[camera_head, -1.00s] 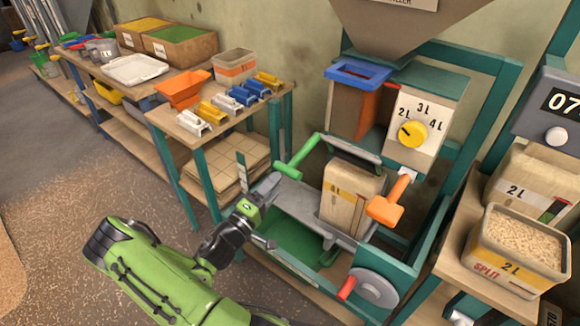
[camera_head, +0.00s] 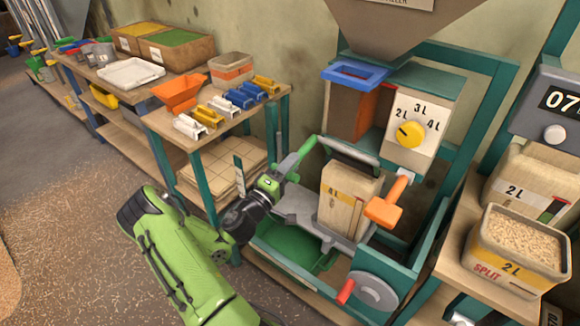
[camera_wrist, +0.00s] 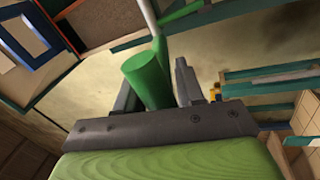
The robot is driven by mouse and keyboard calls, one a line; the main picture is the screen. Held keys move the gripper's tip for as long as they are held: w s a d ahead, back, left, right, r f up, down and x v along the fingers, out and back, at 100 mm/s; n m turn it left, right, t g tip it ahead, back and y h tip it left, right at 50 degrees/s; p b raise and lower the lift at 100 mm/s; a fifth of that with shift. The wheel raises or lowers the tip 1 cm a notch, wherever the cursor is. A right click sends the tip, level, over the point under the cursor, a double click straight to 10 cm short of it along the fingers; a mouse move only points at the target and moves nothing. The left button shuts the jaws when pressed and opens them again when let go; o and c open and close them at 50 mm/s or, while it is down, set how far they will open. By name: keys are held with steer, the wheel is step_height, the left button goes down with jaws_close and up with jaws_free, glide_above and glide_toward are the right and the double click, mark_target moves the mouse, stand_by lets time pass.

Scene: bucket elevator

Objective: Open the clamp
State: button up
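The clamp's green handle (camera_head: 298,157) slants up to a dark clamp bar (camera_head: 350,152) above a tan 4L bag (camera_head: 345,200) on the grey platform. My gripper (camera_head: 282,175) is at the handle's lower end. In the wrist view, the green handle (camera_wrist: 147,80) stands between the two grey fingers of my gripper (camera_wrist: 157,88). The fingers are apart, with a narrow gap visible on the right side of the handle. Contact on the left side is unclear. An orange handle (camera_head: 385,205) is at the bag's right.
A teal machine frame (camera_head: 455,170) surrounds the platform, with a hopper (camera_head: 390,25) above. A crank wheel (camera_head: 373,291) is low at front. A table (camera_head: 195,140) with coloured parts stands left. A scale table (camera_head: 455,262) with a grain-filled box (camera_head: 518,240) stands right.

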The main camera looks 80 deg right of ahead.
jaws_close()
steer(key=r+y+p, duration=0.1)
steer(key=p, duration=0.2)
steer(key=shift+w+r, duration=0.1)
steer(key=shift+r, duration=0.25)
step_height(320, 180, up, 4)
steer(key=y+p, duration=0.1)
steer(key=p, duration=0.3)
steer(key=t+y+p, duration=0.1)
steer(key=p, duration=0.3)
steer(key=shift+a+f, duration=0.1)
steer(key=shift+f, duration=0.15)
steer(key=r+y+p, duration=0.1)
steer(key=p, duration=0.2)
steer(key=r+t+y+p, duration=0.1)
steer(key=p, duration=0.2)
steer(key=shift+d+r+y, duration=0.1)
steer(key=shift+d+y, duration=0.2)
steer(key=shift+y, duration=0.1)
steer(key=shift+s+d+r+p, duration=0.25)
steer(key=shift+r+p, duration=0.15)
steer(key=shift+p, duration=0.15)
